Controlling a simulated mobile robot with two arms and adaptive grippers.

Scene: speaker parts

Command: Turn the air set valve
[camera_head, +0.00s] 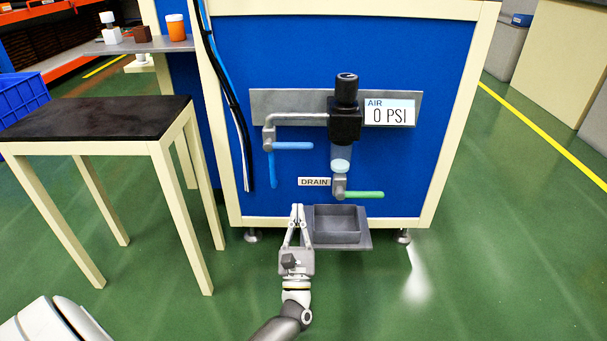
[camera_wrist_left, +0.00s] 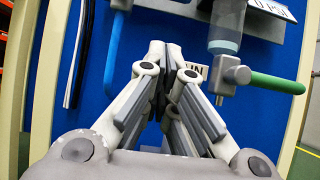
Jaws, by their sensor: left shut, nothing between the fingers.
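The air set unit (camera_head: 345,110) is a black regulator on a grey plate on the blue panel, beside a sign reading "AIR 0 PSI" (camera_head: 390,113). A valve with a blue handle (camera_head: 293,145) sits on the pipe to its left; the handle lies level, pointing right. A drain valve with a green handle (camera_head: 363,194) is under the clear bowl (camera_head: 341,160), its handle also level; it shows in the left wrist view too (camera_wrist_left: 275,82). My left gripper (camera_head: 298,208) is shut and empty, below the blue handle and apart from both handles. My right gripper is out of view.
A grey tray (camera_head: 357,246) juts from the panel's base just right of my left gripper. A black-topped table (camera_head: 95,118) stands left. Hoses (camera_head: 232,100) run down the cabinet's left side. The green floor in front is free.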

